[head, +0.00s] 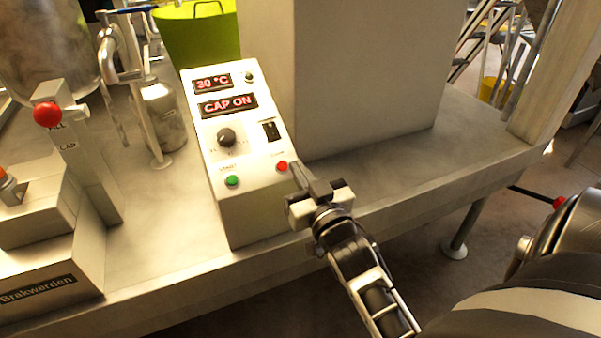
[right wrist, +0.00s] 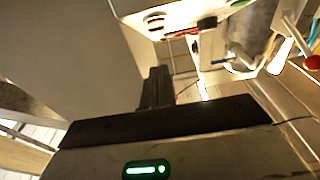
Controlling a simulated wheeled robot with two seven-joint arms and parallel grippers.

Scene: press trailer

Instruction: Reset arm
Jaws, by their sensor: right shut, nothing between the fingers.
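My right gripper (head: 303,174) is shut and empty. Its fingertips are at the lower right edge of a white control box (head: 235,150), close to the red button (head: 282,166); I cannot tell whether they touch. The box has a green button (head: 232,181), a black knob (head: 226,137), a black switch (head: 270,130) and displays reading "30 °C" and "CAP ON". In the right wrist view the shut fingers (right wrist: 157,85) point toward the box's underside-looking white edge (right wrist: 165,12). My left gripper is not in view.
The box stands on a metal table (head: 400,180) beside a large pale block (head: 365,70). To the left are a metal bottle (head: 163,115), a red knob (head: 47,114) on a post and a block labelled "Brakwerden" (head: 50,260). A green bucket (head: 195,38) stands behind.

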